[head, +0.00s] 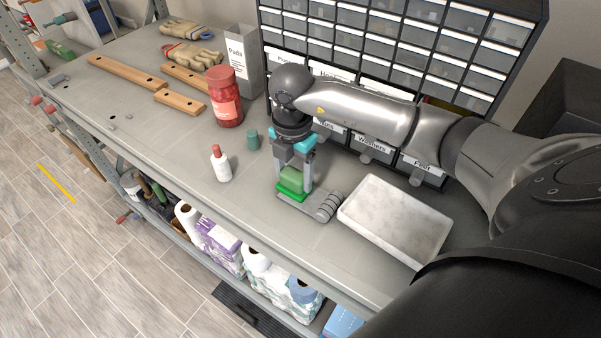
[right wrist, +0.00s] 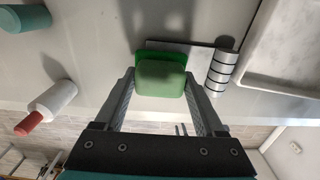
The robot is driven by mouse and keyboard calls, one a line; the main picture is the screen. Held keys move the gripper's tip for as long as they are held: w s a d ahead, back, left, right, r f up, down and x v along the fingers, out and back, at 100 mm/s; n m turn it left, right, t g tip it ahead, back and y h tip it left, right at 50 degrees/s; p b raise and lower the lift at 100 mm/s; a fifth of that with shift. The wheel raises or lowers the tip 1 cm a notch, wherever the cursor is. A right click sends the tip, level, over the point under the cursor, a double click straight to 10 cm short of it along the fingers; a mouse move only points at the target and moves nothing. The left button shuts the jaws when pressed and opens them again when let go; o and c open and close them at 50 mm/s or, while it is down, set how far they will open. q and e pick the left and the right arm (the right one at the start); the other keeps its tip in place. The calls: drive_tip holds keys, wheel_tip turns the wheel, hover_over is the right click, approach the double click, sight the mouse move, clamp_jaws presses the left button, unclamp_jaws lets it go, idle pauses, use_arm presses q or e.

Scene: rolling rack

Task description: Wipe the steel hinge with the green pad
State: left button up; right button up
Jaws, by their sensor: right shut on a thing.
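The green pad (head: 291,183) is held between the fingers of my right gripper (head: 293,178), which points down over the bench. The pad also shows in the right wrist view (right wrist: 160,78), with the fingers on both sides of it. The steel hinge (head: 322,207) lies on the bench directly under and beside the pad. Its knuckled barrel shows to the right of the pad in the right wrist view (right wrist: 222,70). The pad overlaps the hinge's flat leaf; I cannot tell for certain whether they touch. My left gripper is not in view.
A white tray (head: 347,209) stands right of the hinge. A white bottle with a red cap (head: 221,165), a small green cylinder (head: 253,139) and a red jar (head: 225,110) stand to the left. A drawer cabinet (head: 400,45) is behind. The bench's front edge is close.

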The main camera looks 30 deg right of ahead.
drive_tip(key=shift+s+a+f, duration=0.1)
drive_tip(key=shift+f, duration=0.2)
drive_tip(key=shift+r+p, duration=0.45)
drive_tip(key=r+p, duration=0.4)
drive_tip(key=r, duration=0.1)
drive_tip(key=shift+w+r, duration=0.2)
drive_tip(key=shift+r+p, duration=1.4)
drive_tip(key=shift+r, duration=0.2)
drive_tip(key=shift+f, duration=0.1)
